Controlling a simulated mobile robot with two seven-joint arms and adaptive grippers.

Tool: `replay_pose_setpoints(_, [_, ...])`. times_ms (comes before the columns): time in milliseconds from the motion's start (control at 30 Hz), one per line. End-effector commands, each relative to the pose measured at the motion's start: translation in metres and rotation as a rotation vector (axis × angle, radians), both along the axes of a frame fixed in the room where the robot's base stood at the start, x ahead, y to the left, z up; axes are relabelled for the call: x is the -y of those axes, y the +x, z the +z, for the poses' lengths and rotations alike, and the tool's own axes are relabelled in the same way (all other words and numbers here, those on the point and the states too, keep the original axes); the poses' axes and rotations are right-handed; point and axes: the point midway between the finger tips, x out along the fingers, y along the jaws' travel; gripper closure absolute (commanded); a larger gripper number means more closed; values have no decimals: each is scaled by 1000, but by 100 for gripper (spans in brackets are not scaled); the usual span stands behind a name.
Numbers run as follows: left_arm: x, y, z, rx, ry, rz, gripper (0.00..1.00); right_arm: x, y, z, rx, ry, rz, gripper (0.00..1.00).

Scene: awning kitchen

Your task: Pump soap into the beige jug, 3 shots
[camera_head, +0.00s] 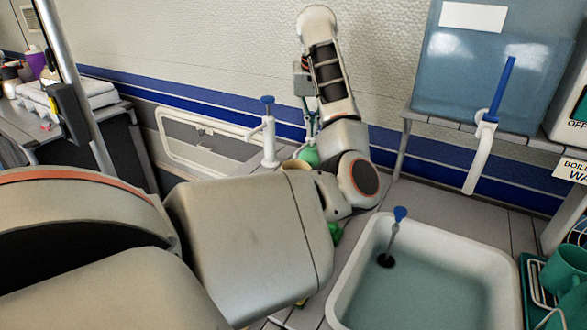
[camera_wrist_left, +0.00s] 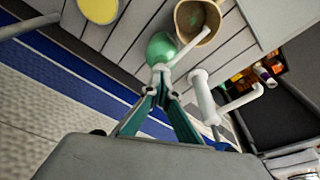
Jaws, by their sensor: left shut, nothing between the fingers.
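A green soap bottle (camera_head: 308,157) stands on the counter behind my left arm. In the left wrist view its round green body (camera_wrist_left: 161,46) and white pump head with a spout show. The beige jug (camera_wrist_left: 196,22) is beside it, with its open mouth under or close to the spout's end. In the head view only a bit of the jug's rim (camera_head: 293,165) shows. My left gripper (camera_wrist_left: 160,73) is shut and empty, its fingertips at the pump head, seemingly touching it. In the head view my arm hides much of this.
A white tap with a blue top (camera_head: 268,132) stands left of the bottle. A white sink (camera_head: 345,283) with water is at front right. A blue tank (camera_head: 488,70) with a tap is at back right. A yellow round thing (camera_wrist_left: 98,8) shows in the left wrist view.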

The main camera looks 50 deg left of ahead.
Motion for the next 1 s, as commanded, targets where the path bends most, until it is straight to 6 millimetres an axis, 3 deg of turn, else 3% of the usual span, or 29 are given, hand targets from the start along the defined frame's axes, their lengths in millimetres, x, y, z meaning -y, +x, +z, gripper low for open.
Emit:
replay_pose_setpoints(167, [1, 0, -4, -6, -4, -1, 100, 0, 0, 0, 0, 0, 0, 60])
replay_pose_setpoints(733, [0, 0, 27, -2, -2, -1, 100, 0, 9, 18, 26, 0, 0, 60])
replay_pose_setpoints(1000, [0, 0, 29, -4, -1, -1, 100, 0, 9, 18, 26, 0, 0, 60])
